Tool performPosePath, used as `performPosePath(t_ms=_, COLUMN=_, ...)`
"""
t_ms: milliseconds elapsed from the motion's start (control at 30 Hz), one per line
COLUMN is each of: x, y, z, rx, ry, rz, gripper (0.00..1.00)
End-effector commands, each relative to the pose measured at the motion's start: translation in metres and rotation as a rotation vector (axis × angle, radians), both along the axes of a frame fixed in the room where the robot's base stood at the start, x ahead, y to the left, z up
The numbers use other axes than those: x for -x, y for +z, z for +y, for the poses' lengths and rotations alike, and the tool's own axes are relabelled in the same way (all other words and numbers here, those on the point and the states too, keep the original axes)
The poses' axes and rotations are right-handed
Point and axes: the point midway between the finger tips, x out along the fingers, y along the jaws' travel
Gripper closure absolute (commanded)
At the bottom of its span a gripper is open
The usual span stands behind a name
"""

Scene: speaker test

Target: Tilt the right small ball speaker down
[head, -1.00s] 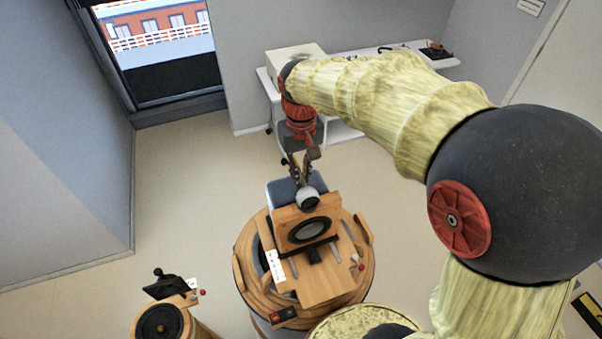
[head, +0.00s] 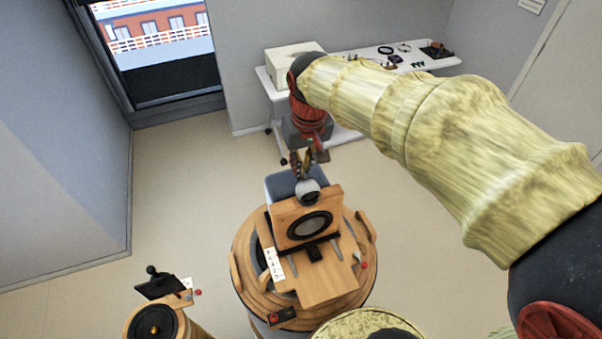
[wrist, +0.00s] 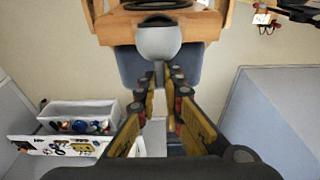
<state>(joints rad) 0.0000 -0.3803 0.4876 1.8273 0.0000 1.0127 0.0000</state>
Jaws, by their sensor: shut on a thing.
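A small silver-grey ball speaker (head: 308,189) sits on the top edge of a wooden speaker box (head: 284,226) with a dark round cone. The ball also shows at the top middle of the wrist view (wrist: 158,40), just beyond my fingertips. My gripper (head: 302,163) reaches it from behind and above. In the wrist view, my gripper's fingers (wrist: 168,76) are close together at the ball's rear side, shut on it. The exact contact is small and partly hidden by the fingertips. I see only one such ball.
The box stands on a round wooden platform (head: 345,285) with a small red-topped lever. A round wooden stand (head: 130,322) with a black device is at lower left. A white shelf (head: 350,72) with small items stands by the back wall. The floor between is clear.

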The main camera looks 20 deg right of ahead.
Motion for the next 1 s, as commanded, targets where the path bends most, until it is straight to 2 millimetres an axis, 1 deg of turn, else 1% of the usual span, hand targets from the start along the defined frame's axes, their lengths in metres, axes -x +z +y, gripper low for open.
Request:
performPosePath(t_ms=67, x=0.003, y=-0.003, z=0.0, rx=0.0, ry=0.0, rz=-0.053, gripper=1.0)
performPosePath(t_ms=500, x=0.014, y=0.005, z=0.0, rx=0.0, ry=0.0, rz=-0.27, gripper=1.0)
performPosePath(t_ms=700, x=0.017, y=0.008, z=0.0, rx=0.0, ry=0.0, rz=-0.321, gripper=1.0)
performPosePath(t_ms=1000, x=0.019, y=0.01, z=0.0, rx=0.0, ry=0.0, rz=-0.345, gripper=1.0)
